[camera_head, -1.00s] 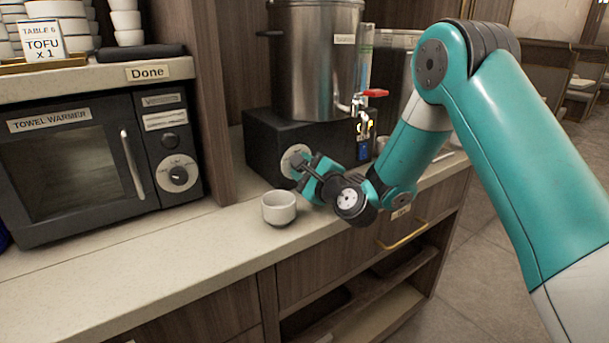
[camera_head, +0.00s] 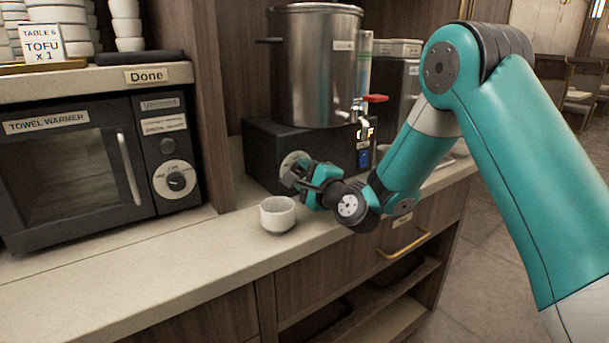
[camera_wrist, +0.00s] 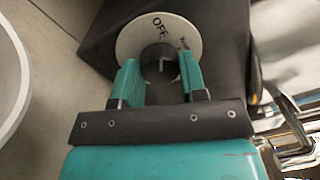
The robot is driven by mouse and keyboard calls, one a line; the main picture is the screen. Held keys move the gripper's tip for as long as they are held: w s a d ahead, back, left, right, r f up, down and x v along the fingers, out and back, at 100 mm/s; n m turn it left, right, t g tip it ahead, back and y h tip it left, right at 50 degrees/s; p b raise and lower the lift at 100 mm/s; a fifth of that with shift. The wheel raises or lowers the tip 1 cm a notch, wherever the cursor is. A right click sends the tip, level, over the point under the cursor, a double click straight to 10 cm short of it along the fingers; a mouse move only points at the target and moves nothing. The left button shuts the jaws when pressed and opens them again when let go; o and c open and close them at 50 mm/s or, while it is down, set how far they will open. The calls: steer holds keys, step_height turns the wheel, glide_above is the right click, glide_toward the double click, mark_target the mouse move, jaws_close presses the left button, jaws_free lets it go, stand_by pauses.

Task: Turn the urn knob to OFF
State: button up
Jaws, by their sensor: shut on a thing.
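The urn (camera_head: 318,65) is a steel cylinder on a black base (camera_head: 268,142), with a red-handled tap on its right side. The urn knob sits on a round pale dial (camera_head: 290,161) on the base's front, largely hidden by my gripper (camera_head: 298,176). In the wrist view the dark knob (camera_wrist: 158,64) stands between the two teal fingers of my gripper (camera_wrist: 160,82), which is shut on it. The dial (camera_wrist: 188,27) shows the word OFF above the knob. I cannot tell exactly where the knob's pointer is.
A white cup (camera_head: 278,214) stands on the counter (camera_head: 160,270), just left of and below my gripper. The towel warmer (camera_head: 70,165) with its own knob is at the left. A red tap handle (camera_head: 375,98) juts out above my arm.

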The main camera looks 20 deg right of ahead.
steer(key=o, duration=0.9)
steer(key=shift+s+f, duration=0.1)
steer(key=shift+s+d+b, duration=0.1)
steer(key=shift+s+b, duration=0.1)
steer(key=shift+b, duration=0.3)
steer(key=shift+b+v, duration=8.4)
steer(key=shift+b, duration=0.15)
